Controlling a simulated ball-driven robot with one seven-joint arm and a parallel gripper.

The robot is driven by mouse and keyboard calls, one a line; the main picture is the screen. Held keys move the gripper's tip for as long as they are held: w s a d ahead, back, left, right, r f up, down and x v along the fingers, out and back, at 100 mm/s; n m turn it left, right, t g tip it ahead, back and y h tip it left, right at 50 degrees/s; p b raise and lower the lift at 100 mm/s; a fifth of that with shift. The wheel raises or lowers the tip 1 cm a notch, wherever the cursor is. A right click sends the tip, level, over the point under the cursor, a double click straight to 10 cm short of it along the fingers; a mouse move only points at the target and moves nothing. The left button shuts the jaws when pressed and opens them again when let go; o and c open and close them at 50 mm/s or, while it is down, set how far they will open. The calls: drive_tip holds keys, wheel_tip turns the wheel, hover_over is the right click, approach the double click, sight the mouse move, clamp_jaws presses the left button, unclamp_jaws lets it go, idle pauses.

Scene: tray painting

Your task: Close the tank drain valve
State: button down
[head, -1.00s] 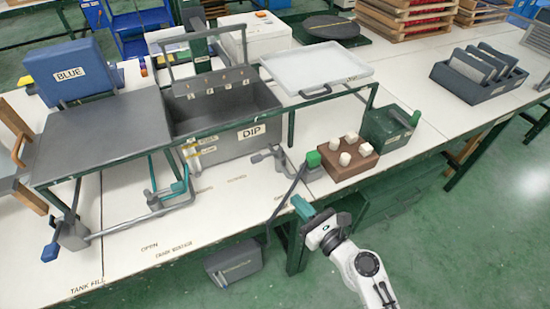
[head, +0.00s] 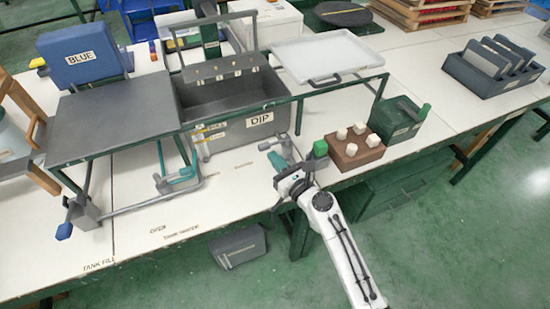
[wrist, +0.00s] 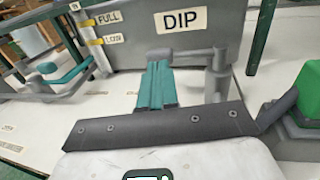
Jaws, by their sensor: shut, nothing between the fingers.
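My gripper (head: 279,163) is shut and empty, its teal fingers together, low over the bench in front of the DIP tank (head: 228,134). In the wrist view my gripper (wrist: 158,72) points at the tank front. A grey pipe handle (wrist: 187,53) on an upright grey post (wrist: 217,72) stands just beyond the fingertips; whether they touch it is unclear. A teal-gripped lever on grey pipe (head: 178,183) sits further left, also in the wrist view (wrist: 66,82). A blue-ended lever (head: 64,231) is at the far left near "TANK FILL". I cannot read a drain label.
A green-topped lever (head: 320,148) stands close right of my gripper, beside a brown block with white pegs (head: 352,153) and a green box (head: 396,125). A frame rail crosses above the bench.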

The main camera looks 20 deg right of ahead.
drive_tip(key=shift+w, duration=0.25)
drive_tip(key=shift+w+a, duration=0.6)
drive_tip(key=shift+w, duration=0.2)
drive_tip(key=shift+s, duration=0.15)
